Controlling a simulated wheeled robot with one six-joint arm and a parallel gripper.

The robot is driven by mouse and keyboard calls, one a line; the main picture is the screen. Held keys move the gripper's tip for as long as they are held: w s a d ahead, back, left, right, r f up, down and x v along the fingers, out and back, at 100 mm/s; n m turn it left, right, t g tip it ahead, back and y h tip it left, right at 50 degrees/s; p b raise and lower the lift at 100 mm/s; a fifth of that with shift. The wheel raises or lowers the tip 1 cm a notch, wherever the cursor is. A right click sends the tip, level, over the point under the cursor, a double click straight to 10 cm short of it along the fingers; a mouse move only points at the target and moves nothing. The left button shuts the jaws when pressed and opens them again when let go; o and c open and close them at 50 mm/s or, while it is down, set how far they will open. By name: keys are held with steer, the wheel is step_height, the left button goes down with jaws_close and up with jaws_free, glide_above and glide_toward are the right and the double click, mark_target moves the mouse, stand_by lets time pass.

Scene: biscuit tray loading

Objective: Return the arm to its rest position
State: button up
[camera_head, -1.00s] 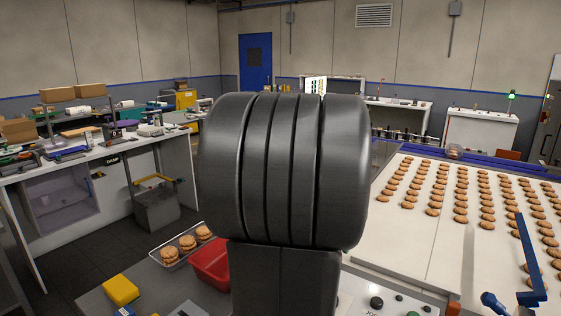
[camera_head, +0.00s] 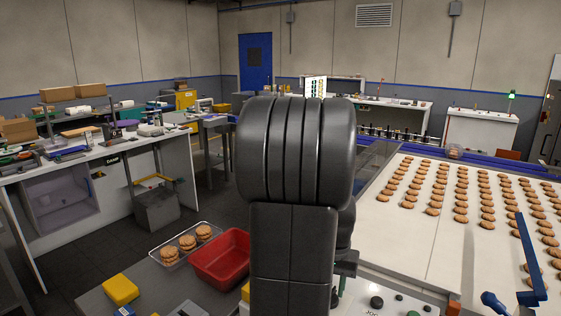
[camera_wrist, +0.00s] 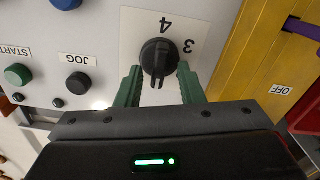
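My gripper (camera_wrist: 158,88) shows in the wrist view with its two green fingers apart. A black rotary knob (camera_wrist: 158,58) on a white plate marked 3 and 4 stands between and just beyond the fingers. I cannot tell whether a finger touches it. In the head view my own dark arm fills the middle and hides what is behind it; my gripper does not show clearly there.
The control panel carries a JOG button (camera_wrist: 81,82), a green START button (camera_wrist: 18,74) and a blue button (camera_wrist: 66,3). In the head view a red bin (camera_head: 222,262), a biscuit tray (camera_head: 163,262), a yellow block (camera_head: 121,289) and a biscuit conveyor (camera_head: 405,235) surround my arm.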

steer(key=n, duration=0.5)
steer(key=shift+a+n, duration=0.15)
steer(key=shift+n, duration=0.15)
stand_by(0.4)
